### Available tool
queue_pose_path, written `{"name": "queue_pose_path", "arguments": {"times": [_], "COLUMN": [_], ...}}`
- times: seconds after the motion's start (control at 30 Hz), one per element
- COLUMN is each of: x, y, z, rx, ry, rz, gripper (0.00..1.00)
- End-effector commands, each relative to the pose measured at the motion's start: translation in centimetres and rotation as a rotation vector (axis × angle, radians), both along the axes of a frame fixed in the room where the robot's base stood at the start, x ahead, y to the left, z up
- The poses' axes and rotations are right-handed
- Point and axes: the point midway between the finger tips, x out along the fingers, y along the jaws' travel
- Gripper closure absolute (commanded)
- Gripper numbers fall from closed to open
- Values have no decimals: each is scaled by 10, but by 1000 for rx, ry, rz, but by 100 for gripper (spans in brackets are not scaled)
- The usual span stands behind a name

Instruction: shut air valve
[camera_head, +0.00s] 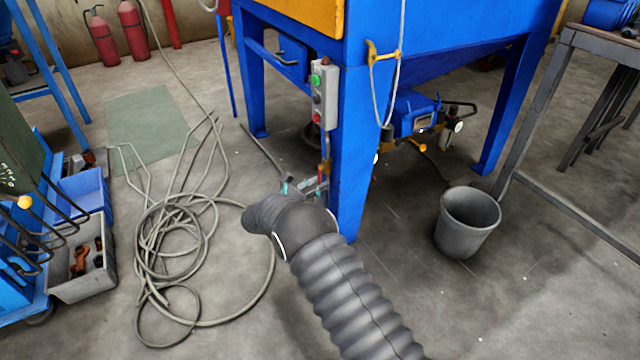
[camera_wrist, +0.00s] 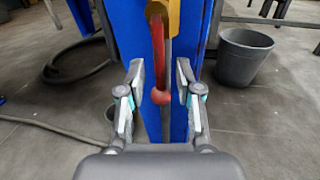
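The air valve shows in the wrist view as a red lever handle (camera_wrist: 158,60) hanging below a yellow fitting (camera_wrist: 173,15), in front of a blue post. The handle points down and ends in a rounded red tip. My gripper (camera_wrist: 160,73) is open, with one finger on each side of the handle and a visible gap to both. Whether the handle's tip lies fully between the fingers in depth I cannot tell. In the head view my gripper (camera_head: 308,187) is beside the blue leg, and my wrist hides part of it; the handle is small there.
The blue machine's leg (camera_head: 352,150) stands right at my gripper, with a button box (camera_head: 323,93) above. A grey bucket (camera_head: 468,222) stands to the right. A coiled hose (camera_head: 180,240) lies on the floor to the left, near blue and grey bins (camera_head: 85,270).

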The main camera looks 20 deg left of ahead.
Motion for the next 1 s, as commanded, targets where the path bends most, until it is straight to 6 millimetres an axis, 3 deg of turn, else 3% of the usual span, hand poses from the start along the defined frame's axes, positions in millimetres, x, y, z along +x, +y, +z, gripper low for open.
{"name": "queue_pose_path", "arguments": {"times": [0.43, 0.47, 0.6, 1.0], "x": [10, 10, 10, 13], "y": [-6, -6, -6, -11], "z": [0, 0, 0, 1], "rx": [0, 0, 0, -8], "ry": [1, 1, 1, 8], "rz": [0, 0, 0, -7], "gripper": [66, 68, 100, 100]}}
